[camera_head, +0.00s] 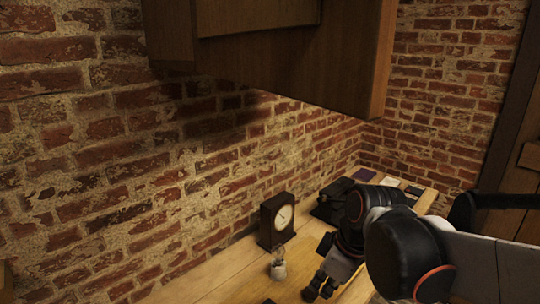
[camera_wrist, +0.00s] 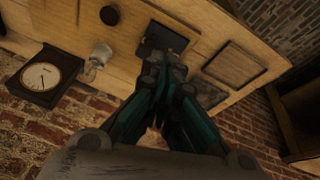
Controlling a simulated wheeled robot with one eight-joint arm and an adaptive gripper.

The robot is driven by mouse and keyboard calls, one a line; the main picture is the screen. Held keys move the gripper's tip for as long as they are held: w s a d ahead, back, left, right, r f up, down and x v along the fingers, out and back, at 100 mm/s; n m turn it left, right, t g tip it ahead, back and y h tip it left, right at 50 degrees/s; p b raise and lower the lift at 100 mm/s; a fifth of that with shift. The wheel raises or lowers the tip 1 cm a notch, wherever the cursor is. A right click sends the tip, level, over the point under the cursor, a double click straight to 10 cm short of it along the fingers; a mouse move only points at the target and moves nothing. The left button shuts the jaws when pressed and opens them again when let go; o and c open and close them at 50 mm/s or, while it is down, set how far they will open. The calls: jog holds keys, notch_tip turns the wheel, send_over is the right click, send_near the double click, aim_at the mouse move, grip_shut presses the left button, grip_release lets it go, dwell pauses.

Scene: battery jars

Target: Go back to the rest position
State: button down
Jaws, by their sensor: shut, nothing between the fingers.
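My gripper (camera_head: 322,284) hangs over the wooden counter in the head view, at the end of my dark arm that reaches in from the right. In the wrist view my gripper (camera_wrist: 165,75) shows with its fingers drawn together and nothing held between them.
A dark clock (camera_head: 276,221) stands against the brick wall, with a small pale jar-like object (camera_head: 278,265) in front. A dark box (camera_head: 332,200) and flat cards (camera_head: 389,181) lie further back. A wooden cabinet (camera_head: 290,65) hangs above. The counter (camera_head: 215,282) is bare at front left.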

jog(key=s+d+r+m+t+h, duration=0.2)
jog(key=s+d+m+t, duration=0.2)
jog(key=s+d+m, duration=0.4)
jog(key=shift+d+r+m+t, duration=0.35)
jog(key=shift+d+m, duration=0.1)
jog(key=shift+m, duration=1.55)
